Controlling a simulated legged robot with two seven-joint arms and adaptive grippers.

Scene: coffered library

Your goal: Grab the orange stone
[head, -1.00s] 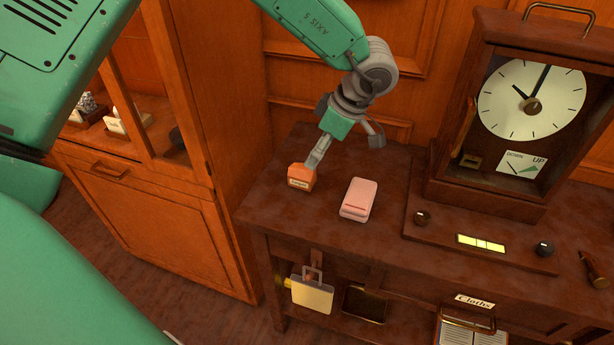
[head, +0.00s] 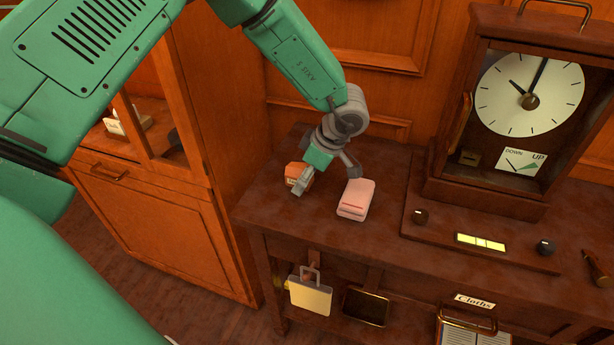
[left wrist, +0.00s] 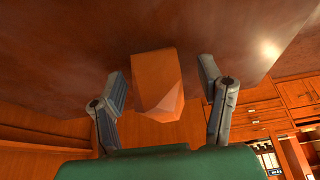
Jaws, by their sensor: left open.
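The orange stone (head: 293,171) is a small block on the dark wooden table, left of a pink block (head: 356,199). My left gripper (head: 326,182) is low over the table, and one finger partly hides the stone in the head view. In the left wrist view the stone (left wrist: 158,82) lies between the two spread fingers of my left gripper (left wrist: 162,88), with a gap on each side. The gripper is open and holds nothing. My right gripper is not in view.
A wooden clock case (head: 528,100) stands on the table (head: 270,205) at the right, with knobs on its base. A glass-fronted cabinet (head: 160,215) stands left of the table. A panelled wall is close behind. Bare tabletop lies around the blocks.

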